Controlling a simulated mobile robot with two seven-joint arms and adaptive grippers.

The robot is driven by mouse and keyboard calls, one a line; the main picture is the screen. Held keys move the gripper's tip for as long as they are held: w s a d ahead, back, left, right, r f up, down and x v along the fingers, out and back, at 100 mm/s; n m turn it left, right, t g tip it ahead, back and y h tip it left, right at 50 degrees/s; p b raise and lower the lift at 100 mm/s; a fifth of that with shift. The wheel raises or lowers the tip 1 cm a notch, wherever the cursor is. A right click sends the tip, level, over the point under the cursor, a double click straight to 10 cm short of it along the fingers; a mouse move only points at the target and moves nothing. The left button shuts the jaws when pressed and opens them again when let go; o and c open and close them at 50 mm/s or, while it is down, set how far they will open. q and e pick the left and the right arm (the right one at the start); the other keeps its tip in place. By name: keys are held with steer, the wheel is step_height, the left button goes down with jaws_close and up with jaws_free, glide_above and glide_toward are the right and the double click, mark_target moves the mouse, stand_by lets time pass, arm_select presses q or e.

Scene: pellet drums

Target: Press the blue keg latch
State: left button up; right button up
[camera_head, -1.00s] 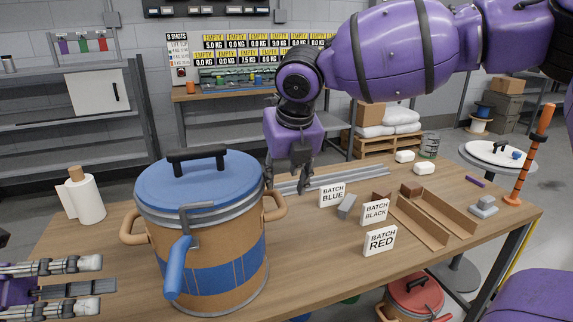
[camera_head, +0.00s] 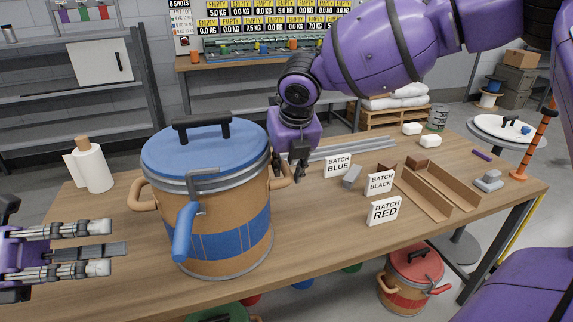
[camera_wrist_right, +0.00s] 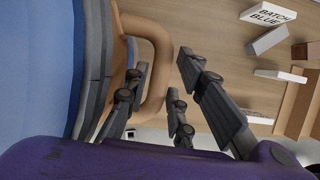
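The blue keg (camera_head: 205,225) stands upright on the table, tan with a blue band and a blue lid (camera_head: 203,151). Its blue latch lever (camera_head: 184,234) hangs down on the front from the grey rim clamp. My right gripper (camera_head: 290,167) is at the keg's right handle (camera_head: 279,181), beside the rim and away from the latch. In the right wrist view its fingers (camera_wrist_right: 163,90) are spread, and the tan handle loop (camera_wrist_right: 157,60) shows between or just beyond them. My left gripper (camera_head: 108,250) is open and empty, left of the keg and short of the latch.
Signs for batch blue (camera_head: 338,166), black (camera_head: 380,183) and red (camera_head: 384,210) stand right of the keg, near brown channels (camera_head: 440,190). A paper roll (camera_head: 90,168) stands behind left. A red-lidded keg (camera_head: 415,275) is below the table. The front tabletop is clear.

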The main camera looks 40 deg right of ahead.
jaws_close()
arm_select(q)
steer(key=shift+c, duration=0.3)
